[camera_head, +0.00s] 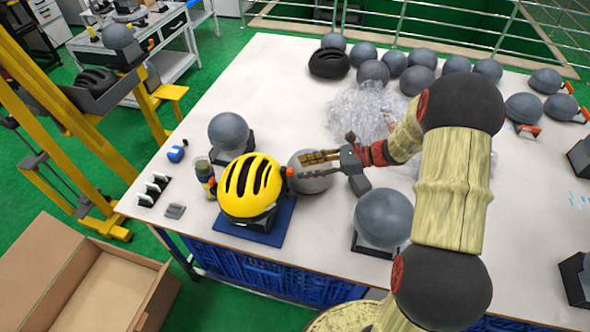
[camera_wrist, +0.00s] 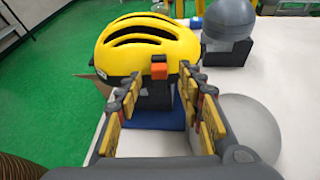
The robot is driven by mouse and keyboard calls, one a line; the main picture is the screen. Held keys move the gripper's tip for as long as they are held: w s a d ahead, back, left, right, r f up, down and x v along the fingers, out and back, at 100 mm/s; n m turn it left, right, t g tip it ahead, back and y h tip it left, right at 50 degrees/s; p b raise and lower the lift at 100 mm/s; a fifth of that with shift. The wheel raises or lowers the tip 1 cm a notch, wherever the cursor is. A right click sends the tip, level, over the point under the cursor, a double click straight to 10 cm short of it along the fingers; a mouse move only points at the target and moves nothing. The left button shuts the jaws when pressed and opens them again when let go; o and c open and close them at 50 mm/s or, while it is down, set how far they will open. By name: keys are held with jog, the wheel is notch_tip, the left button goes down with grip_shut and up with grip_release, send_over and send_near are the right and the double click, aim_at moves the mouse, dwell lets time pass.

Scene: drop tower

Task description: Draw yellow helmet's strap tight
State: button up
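The yellow helmet (camera_head: 250,185) with black vents sits on a dark stand over a blue mat (camera_head: 272,228), near the table's front left edge. In the wrist view the helmet (camera_wrist: 130,62) is straight ahead. A small orange tab (camera_head: 290,171) sticks out from its side facing my gripper; it also shows in the wrist view (camera_wrist: 159,68), with dark parts below it. My gripper (camera_head: 305,165) is to the right of the helmet. In the wrist view its fingers (camera_wrist: 162,92) are open and empty, with the tab in line between them. I cannot make out the strap itself.
A grey ball (camera_head: 310,172) is just beneath my gripper. Grey headforms stand behind (camera_head: 228,131) and right (camera_head: 383,218) of the helmet. A bottle (camera_head: 205,176) and small clips lie left. Clear plastic wrap (camera_head: 365,112) and several headforms fill the back. A yellow tower stands left.

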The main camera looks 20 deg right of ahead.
aim_at(293, 170)
jog(key=shift+b+x, duration=0.3)
jog(key=shift+x, duration=1.8)
jog(key=shift+s, duration=0.1)
jog(key=c, duration=0.7)
